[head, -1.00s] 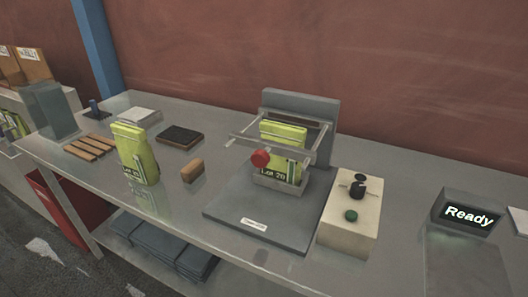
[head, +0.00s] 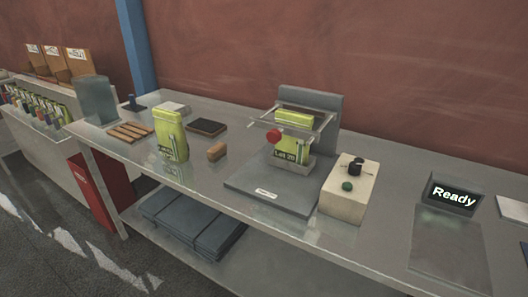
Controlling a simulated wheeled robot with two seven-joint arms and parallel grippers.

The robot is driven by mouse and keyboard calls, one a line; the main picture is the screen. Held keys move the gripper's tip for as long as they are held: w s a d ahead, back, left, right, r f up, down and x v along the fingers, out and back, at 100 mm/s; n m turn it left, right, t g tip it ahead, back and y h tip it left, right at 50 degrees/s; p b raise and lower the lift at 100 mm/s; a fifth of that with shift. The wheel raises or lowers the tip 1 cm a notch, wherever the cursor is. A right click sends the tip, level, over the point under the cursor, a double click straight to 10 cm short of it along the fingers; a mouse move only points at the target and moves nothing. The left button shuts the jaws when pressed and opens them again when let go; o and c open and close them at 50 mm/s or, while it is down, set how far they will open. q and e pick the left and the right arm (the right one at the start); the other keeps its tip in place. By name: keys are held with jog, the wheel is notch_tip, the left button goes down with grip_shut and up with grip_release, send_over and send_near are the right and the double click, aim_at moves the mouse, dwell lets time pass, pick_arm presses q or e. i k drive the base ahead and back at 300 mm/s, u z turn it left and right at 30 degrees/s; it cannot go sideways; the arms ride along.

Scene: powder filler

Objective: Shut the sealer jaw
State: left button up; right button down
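The sealer (head: 262,197) stands on the bench, with a grey base and an upright grey back plate (head: 330,108). Its jaw (head: 303,119) is a pale frame with a red knob (head: 274,135) at the front left. The jaw stands raised around the upper part of a yellow-green pouch (head: 293,142) marked "Lot 20". The pouch sits upright in a small holder (head: 297,168) on the base. Neither of my grippers shows in the head view.
A control box (head: 348,198) with a black dial and green button stands right of the sealer. A display (head: 452,194) reads "Ready". Another yellow-green pouch (head: 170,135), a brown block (head: 217,151), wooden strips (head: 130,132) and a dark pad (head: 206,127) lie left. The bench front (head: 300,218) is clear.

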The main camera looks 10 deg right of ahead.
aim_at(278, 132)
jog(key=u, duration=1)
jog(key=i, duration=0.6)
jog(key=z, duration=0.6)
